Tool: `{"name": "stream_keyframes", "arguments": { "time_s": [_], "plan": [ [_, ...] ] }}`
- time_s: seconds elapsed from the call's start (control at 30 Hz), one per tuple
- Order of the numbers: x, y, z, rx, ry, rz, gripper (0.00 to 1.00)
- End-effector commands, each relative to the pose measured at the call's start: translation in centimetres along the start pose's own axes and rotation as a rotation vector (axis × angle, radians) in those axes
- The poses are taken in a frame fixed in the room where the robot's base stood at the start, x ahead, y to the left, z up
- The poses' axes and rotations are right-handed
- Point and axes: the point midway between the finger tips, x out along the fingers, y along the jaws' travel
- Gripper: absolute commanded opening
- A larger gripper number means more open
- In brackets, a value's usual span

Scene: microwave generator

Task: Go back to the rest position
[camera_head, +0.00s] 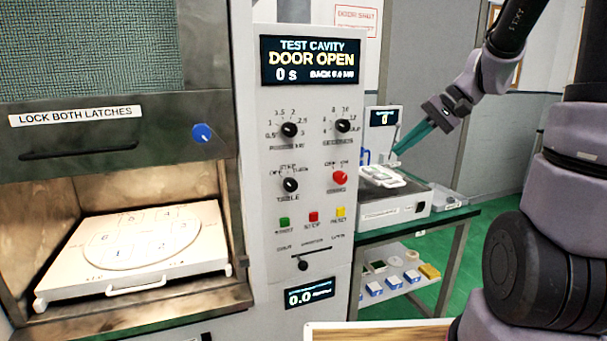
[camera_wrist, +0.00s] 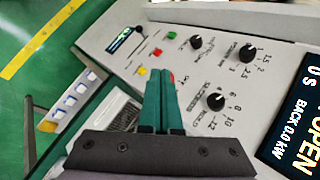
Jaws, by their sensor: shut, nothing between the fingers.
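My gripper (camera_head: 402,143) is in the upper right of the head view, raised in front of the side table and right of the control panel (camera_head: 269,204). Its teal fingers are together, with nothing between them. In the wrist view my gripper (camera_wrist: 164,72) shows at bottom centre, with the panel's knobs and coloured buttons beyond the fingertips. The fingers appear apart from the panel. My arm reaches in from the right side of the head view.
The test cavity stands open at left, its door (camera_head: 110,140) raised. A white numbered tray (camera_head: 200,262) sits inside. The panel display (camera_head: 310,61) reads DOOR OPEN. A side table (camera_head: 440,218) holds a white device (camera_head: 395,208). Green floor (camera_head: 470,270) shows behind.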

Motion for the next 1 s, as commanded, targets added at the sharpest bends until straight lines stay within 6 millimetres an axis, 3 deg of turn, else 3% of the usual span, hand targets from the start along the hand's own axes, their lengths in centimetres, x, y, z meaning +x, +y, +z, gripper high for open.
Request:
{"name": "stream_keyframes", "arguments": {
  "time_s": [0.03, 0.2, 0.5, 0.7, 1.0],
  "plan": [
    [-0.9, -0.7, 1.6, -0.028, 0.024, 0.048, 0.0],
    [-3.5, -1.4, 5.8, -0.081, 0.131, 0.197, 0.0],
    [-8.5, -1.7, 10.9, -0.159, 0.411, 0.337, 0.0],
    [-10.2, -1.7, 12.1, -0.177, 0.52, 0.349, 0.0],
    [-10.4, -1.7, 12.3, -0.179, 0.532, 0.35, 0.0]
  ]
}}
